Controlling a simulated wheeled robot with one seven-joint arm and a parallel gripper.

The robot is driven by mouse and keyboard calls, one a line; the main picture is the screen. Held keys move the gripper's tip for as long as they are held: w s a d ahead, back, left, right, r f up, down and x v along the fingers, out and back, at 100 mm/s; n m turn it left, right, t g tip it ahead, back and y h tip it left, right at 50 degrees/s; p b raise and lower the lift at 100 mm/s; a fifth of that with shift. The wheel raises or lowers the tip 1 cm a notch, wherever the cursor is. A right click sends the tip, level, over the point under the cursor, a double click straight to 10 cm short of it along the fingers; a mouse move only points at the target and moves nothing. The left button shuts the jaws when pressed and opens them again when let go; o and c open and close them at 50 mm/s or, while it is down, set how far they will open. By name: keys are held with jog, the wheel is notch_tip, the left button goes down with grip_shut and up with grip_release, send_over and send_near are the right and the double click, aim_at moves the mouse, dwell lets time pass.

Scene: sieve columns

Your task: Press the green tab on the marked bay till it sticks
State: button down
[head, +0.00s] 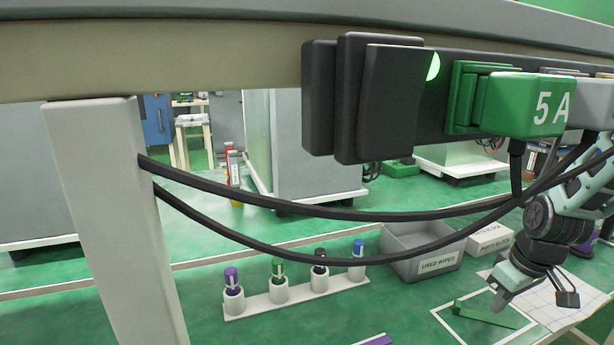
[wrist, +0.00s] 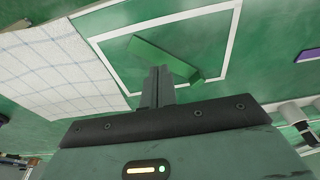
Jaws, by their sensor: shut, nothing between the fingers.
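A green tab (head: 488,314), a flat bar, lies inside a white-outlined bay (head: 445,325) on the green bench at the lower right of the head view. In the wrist view the tab (wrist: 150,50) lies slantwise inside the white outline (wrist: 170,16). My gripper (head: 499,302) points down over the tab. In the wrist view my gripper (wrist: 160,70) is shut and empty, its fingertips overlapping the tab's middle and hiding part of it. I cannot tell whether they touch it.
A green block marked 5 A (head: 530,105) sits on a dark rail above. Black cables (head: 330,213) hang across the middle. A grey bin labelled used wipes (head: 395,240), a parts block box (head: 490,239) and a rack of markers (head: 300,293) stand nearby. A gridded sheet (wrist: 50,70) lies beside the bay.

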aim_at(494, 320)
notch_tip(494, 320, up, 7)
jog(key=p, duration=0.6)
jog(key=shift+r, duration=0.1)
dwell(1.2)
